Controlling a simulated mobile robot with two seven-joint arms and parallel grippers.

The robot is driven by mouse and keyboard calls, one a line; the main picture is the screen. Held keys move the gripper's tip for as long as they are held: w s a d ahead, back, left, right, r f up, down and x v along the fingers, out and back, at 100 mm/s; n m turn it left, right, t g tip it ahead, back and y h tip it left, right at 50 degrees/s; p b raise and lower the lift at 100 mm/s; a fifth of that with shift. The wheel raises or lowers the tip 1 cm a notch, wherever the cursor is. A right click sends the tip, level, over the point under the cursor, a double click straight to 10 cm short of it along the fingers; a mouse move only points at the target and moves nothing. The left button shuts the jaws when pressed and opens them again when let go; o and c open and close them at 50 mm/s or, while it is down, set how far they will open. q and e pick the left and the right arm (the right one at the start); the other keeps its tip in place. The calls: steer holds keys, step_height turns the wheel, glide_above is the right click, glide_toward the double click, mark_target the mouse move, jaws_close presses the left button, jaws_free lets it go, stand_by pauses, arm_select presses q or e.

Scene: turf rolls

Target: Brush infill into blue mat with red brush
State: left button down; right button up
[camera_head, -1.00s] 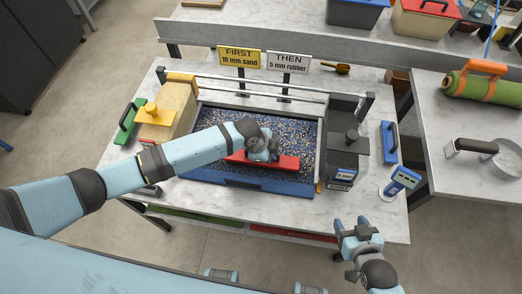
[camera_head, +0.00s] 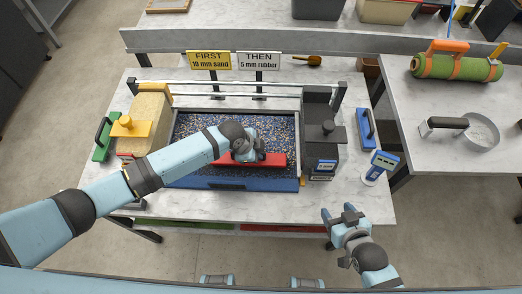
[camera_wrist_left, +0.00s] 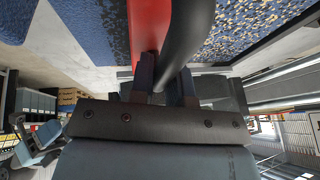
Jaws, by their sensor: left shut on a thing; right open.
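The red brush (camera_head: 268,160) lies across the front part of the blue mat tray on the table. My left gripper (camera_head: 246,155) is shut on the brush's dark handle; the red brush body (camera_wrist_left: 148,25) and the handle (camera_wrist_left: 185,40) fill the top of the left wrist view. The blue mat (camera_head: 225,182) shows a bare blue strip along its front edge. Behind the brush, its surface is covered with dark blue and tan speckled infill (camera_head: 275,132). My right gripper (camera_head: 341,216) is open and empty in front of the table's right front edge.
A blue gauge (camera_head: 381,164) stands front right. Signs (camera_head: 209,61) stand behind.

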arm_select(q)
steer(key=shift+a, duration=0.75)
steer(key=shift+d, duration=0.15)
steer(key=shift+d, duration=1.55)
steer(key=shift+a, duration=0.1)
steer(key=shift+w+a, duration=0.4)
steer(key=shift+a, duration=0.4)
steer(key=shift+w+a, duration=0.35)
steer(key=shift+a, duration=0.45)
steer(key=shift+w+a, duration=0.4)
steer(key=shift+a, duration=0.4)
steer(key=a, duration=0.1)
steer(key=w+a, duration=0.1)
steer(key=a, duration=0.1)
steer(key=shift+w, duration=0.25)
steer(key=shift+w+a+b, duration=0.4)
steer(key=shift+w+a, duration=0.2)
steer(key=shift+a, duration=0.75)
steer(key=shift+w+a+b, duration=0.35)
steer(key=shift+w+a, duration=0.3)
steer(key=shift+a, duration=0.7)
steer(key=shift+w+a+b, duration=0.4)
steer(key=shift+w+a, duration=0.2)
steer(key=shift+a, duration=0.75)
